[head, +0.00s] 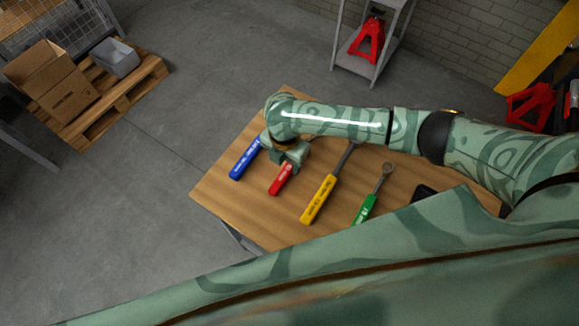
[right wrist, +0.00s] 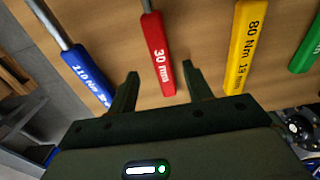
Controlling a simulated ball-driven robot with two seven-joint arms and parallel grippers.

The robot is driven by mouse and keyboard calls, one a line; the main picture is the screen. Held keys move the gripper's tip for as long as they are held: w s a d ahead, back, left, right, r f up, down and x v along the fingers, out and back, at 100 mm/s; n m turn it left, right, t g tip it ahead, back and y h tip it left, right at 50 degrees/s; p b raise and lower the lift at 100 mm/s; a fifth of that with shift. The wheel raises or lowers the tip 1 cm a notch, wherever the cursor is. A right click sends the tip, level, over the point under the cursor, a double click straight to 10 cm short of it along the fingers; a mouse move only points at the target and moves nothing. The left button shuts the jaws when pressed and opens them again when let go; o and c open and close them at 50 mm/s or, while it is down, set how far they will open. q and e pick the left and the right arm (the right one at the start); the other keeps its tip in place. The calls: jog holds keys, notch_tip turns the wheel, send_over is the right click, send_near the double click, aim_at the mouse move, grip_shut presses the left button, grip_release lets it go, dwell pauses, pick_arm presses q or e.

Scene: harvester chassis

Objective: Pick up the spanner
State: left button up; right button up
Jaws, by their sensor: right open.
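Several long tools with coloured handles lie on a wooden table (head: 250,215); I cannot tell for sure which is the spanner. In the right wrist view the open fingers (right wrist: 160,70) stand on either side of the red handle's near end, with gaps on both sides. The tool's far end is hidden under my arm in the head view. My left gripper is out of view.
A blue-handled tool (head: 245,159) lies left of the red one. Yellow (head: 319,200) and green (head: 365,209) handles lie to its right; the green one has a ring end. A dark object (head: 424,193) is at the table's right. Pallet and boxes stand far left.

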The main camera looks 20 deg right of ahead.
aim_at(286, 171)
jog(key=f+b, duration=0.1)
jog(key=f, duration=0.3)
jog(key=shift+s+f+b, duration=0.2)
jog(key=shift+b, duration=0.15)
jog(key=shift+r, duration=0.1)
grip_shut()
